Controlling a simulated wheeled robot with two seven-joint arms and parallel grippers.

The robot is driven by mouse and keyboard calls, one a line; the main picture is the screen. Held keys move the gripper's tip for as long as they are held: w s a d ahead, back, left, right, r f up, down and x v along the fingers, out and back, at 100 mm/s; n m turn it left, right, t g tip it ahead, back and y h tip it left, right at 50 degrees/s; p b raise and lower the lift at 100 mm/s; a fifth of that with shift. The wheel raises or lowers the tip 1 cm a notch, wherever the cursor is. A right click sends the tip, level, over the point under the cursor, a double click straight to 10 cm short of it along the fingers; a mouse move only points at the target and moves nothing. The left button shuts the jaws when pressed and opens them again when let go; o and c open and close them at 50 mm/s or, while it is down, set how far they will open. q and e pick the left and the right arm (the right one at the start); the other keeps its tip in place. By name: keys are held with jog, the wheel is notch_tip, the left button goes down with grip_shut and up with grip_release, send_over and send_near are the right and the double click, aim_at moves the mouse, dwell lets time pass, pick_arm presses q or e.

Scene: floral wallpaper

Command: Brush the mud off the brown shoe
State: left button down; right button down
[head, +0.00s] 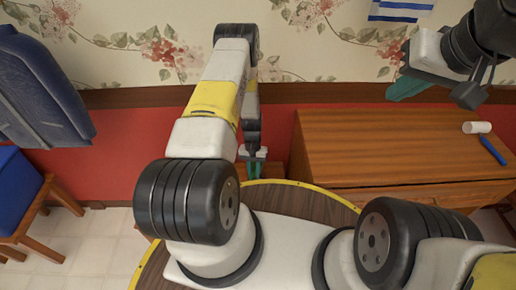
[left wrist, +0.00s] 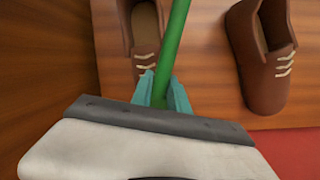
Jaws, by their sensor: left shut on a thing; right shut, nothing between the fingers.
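My left gripper (head: 254,168) hangs low, left of the wooden desk, in the head view. In the left wrist view its teal fingers (left wrist: 162,88) are shut on a thin green handle (left wrist: 178,35), whose far end runs out of the frame. A brown shoe (left wrist: 147,55) with pale laces lies behind the handle and fingers, partly hidden. A second brown shoe (left wrist: 262,55) lies to the right. No mud can be made out on either. I cannot tell whether the handle touches a shoe. My right gripper (head: 408,88) is shut and empty, above the desk's back edge.
The wooden desk (head: 390,145) fills the right, its top mostly clear. A white cylinder (head: 477,127) and a blue stick-like thing (head: 494,149) lie at its right end. A chair with a blue seat (head: 18,190) stands at the left. The floral wall (head: 150,45) closes the back.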

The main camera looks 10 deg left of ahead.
pick_arm(q)
jog(key=shift+w+d+f, duration=0.1)
jog(key=shift+w+d, duration=0.15)
jog(key=shift+d, duration=0.75)
jog(key=shift+s+a+f, duration=0.1)
jog(key=shift+s+a, duration=0.15)
jog(key=shift+a, duration=0.4)
jog(key=shift+s+a+r, duration=0.1)
jog(key=shift+s+a, duration=0.2)
jog(key=shift+a, duration=0.35)
jog(key=shift+s+a+f, duration=0.1)
jog(key=shift+s+a, duration=0.15)
jog(key=shift+a, duration=0.4)
jog(key=shift+f, duration=0.1)
jog(key=shift+d, duration=0.1)
jog(key=shift+w+d+f, duration=0.1)
jog(key=shift+w+d, duration=0.1)
jog(key=shift+d, duration=0.45)
jog(key=shift+w+d+f, duration=0.1)
jog(key=shift+w+d, duration=0.05)
jog(key=shift+d, duration=0.55)
jog(key=shift+w+d, duration=0.2)
jog(key=shift+d, duration=0.45)
jog(key=shift+r, duration=0.1)
jog(key=shift+v, duration=3.05)
jog(key=shift+w+a, duration=0.1)
jog(key=shift+a, duration=0.1)
